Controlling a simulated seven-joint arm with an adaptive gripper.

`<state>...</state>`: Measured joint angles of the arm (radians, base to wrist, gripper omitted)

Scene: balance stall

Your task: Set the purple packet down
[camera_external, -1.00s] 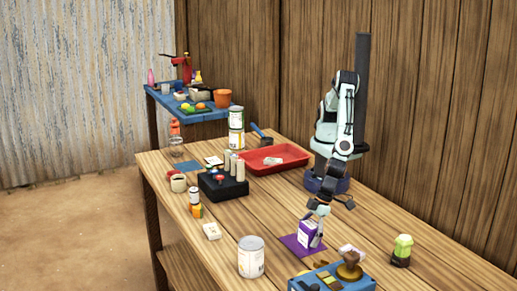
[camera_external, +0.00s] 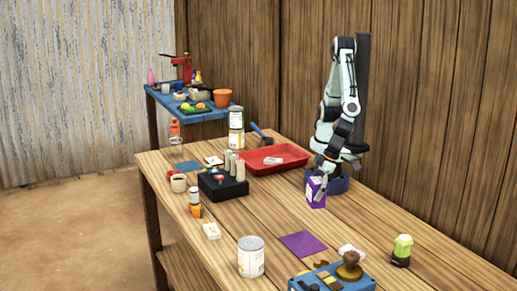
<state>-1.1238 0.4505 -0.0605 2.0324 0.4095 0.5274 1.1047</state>
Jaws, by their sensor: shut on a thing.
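The purple packet (camera_external: 316,191) is an upright purple box with a pale label on its upper part. My gripper (camera_external: 321,172) is shut on its top and holds it close in front of my arm's base. I cannot tell whether the packet's bottom touches the table or hangs just above it. The purple mat (camera_external: 303,244) lies flat and bare on the table, nearer the camera.
A red tray (camera_external: 262,168) with a pale item stands left of the packet. A black block with pegs (camera_external: 223,187) is further left. Bare planks surround the mat.

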